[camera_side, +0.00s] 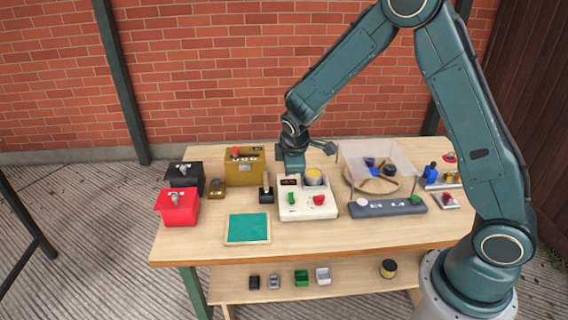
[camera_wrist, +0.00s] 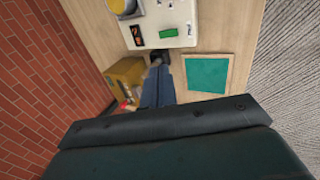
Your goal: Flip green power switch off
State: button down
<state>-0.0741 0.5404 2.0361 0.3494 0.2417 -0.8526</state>
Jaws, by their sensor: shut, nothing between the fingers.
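A white control box (camera_side: 307,211) stands mid-table. A green switch (camera_side: 291,199) sits on its top at the left front. The switch also shows in the wrist view (camera_wrist: 166,33) as a green block on the white box. I cannot tell which way it is set. My gripper (camera_side: 293,173) is above the back left of the box, apart from the switch. In the wrist view my gripper (camera_wrist: 157,68) is shut and empty, its fingertips lying below the switch in the picture, over a small black box (camera_side: 266,194).
A red knob (camera_side: 318,200) and a yellow cylinder (camera_side: 313,178) share the white box. A brown box (camera_side: 243,172) stands behind left. A teal pad (camera_side: 248,228) lies in front. A clear panel (camera_side: 376,156) stands right. The table front is mostly clear.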

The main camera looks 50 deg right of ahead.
aim_at(289, 196)
jog(key=shift+f, duration=0.1)
jog(key=shift+x, duration=6.9)
jog(key=shift+d, duration=0.1)
jog(key=shift+w, duration=0.1)
jog(key=shift+w+d+f+g+y, duration=0.15)
jog(key=shift+f+g+y, duration=0.05)
jog(key=shift+g+y, duration=0.1)
